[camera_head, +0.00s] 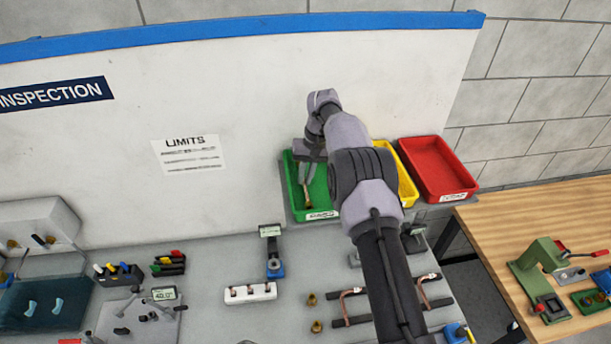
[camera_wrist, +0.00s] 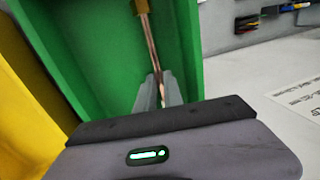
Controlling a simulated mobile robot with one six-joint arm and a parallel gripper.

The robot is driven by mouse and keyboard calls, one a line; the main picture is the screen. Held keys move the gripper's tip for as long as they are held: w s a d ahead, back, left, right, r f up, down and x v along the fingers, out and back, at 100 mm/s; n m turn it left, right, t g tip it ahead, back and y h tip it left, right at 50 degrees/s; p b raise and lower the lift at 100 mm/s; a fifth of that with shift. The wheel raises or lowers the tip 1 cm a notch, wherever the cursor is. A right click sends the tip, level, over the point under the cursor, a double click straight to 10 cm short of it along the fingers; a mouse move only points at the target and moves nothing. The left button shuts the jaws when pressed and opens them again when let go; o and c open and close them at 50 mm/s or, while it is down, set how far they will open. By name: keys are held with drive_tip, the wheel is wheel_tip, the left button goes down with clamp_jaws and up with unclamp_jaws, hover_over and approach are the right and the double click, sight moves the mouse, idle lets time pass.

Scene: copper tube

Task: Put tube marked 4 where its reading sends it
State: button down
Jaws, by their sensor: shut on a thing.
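A copper tube (camera_head: 307,193) with a brass end hangs below my gripper (camera_head: 308,160), over or inside the green tray (camera_head: 323,202). In the wrist view my gripper (camera_wrist: 162,92) is shut on the copper tube (camera_wrist: 150,42), whose brass fitting points into the green tray (camera_wrist: 183,30). I cannot tell whether the tube touches the tray floor. No number is readable on the tube. The LIMITS sheet (camera_head: 188,154) is on the wall board; its small lines are unreadable.
A yellow tray (camera_head: 404,182), partly behind my arm, and a red tray (camera_head: 437,167) stand right of the green one. A white block (camera_head: 250,293), a blue gauge (camera_head: 274,266) and copper tubes on dark rails (camera_head: 350,305) lie on the grey bench.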

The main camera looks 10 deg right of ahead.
drive_tip(key=shift+s, duration=0.15)
drive_tip(key=shift+f, duration=0.1)
drive_tip(key=c, duration=1.5)
unclamp_jaws()
drive_tip(key=shift+o, duration=0.2)
